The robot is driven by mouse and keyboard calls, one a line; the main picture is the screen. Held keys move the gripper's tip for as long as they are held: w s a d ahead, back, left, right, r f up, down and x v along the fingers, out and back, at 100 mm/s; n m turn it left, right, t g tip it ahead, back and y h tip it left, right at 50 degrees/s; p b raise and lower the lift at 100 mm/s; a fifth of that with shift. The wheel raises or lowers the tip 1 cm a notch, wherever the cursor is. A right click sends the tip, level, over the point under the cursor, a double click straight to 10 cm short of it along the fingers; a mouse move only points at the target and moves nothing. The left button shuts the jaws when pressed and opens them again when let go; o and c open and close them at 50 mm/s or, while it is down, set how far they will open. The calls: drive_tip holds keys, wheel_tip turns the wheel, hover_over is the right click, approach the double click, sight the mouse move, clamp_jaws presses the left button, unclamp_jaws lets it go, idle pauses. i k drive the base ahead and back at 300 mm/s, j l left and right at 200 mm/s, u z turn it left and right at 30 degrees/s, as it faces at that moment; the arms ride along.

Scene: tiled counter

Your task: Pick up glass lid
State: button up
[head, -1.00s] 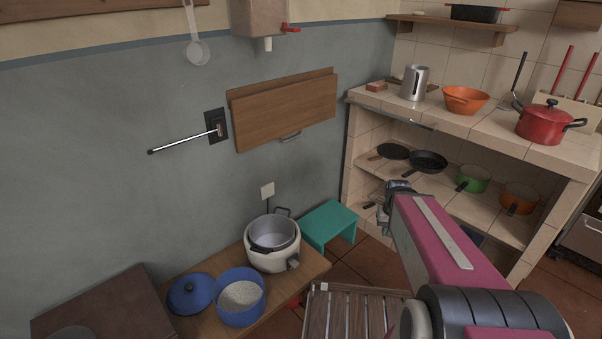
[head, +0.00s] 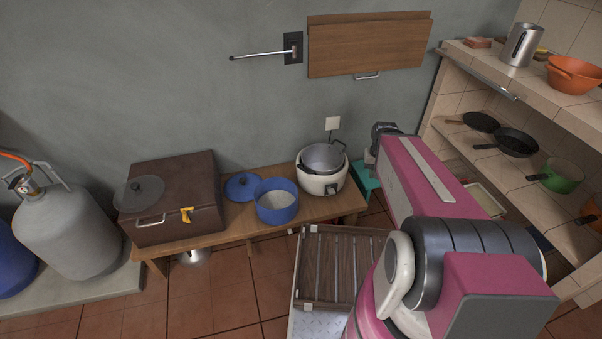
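A dark grey round lid with a small knob (head: 139,192) lies on the left part of the top of a brown box (head: 185,165). It looks like the glass lid, though I cannot tell its material at this size. A blue lid (head: 242,186) lies on the wooden table (head: 240,232) to the right of the box. My gripper (head: 384,131) is at the far end of my pink arm, well to the right of both lids and near the rice cooker. Its fingers are too small and partly hidden, so I cannot tell whether they are open.
A blue pot with white contents (head: 276,208) and a white rice cooker (head: 322,183) holding a metal pot (head: 324,156) stand on the table. A gas cylinder (head: 67,235) stands at left. A slatted wooden rack (head: 335,265) is in front. Tiled shelves (head: 560,105) hold pans at right.

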sight(139, 193)
drive_tip(key=u, duration=0.3)
drive_tip(key=j, duration=0.4)
drive_tip(key=l+u, duration=0.1)
drive_tip(key=u, duration=0.35)
drive_tip(key=l+u, duration=0.1)
drive_tip(key=u, duration=0.85)
drive_tip(key=k+l+u, duration=0.1)
drive_tip(key=u, duration=0.35)
drive_tip(key=z, duration=1.65)
drive_tip(key=j, duration=1.35)
drive_tip(key=k+u, duration=0.05)
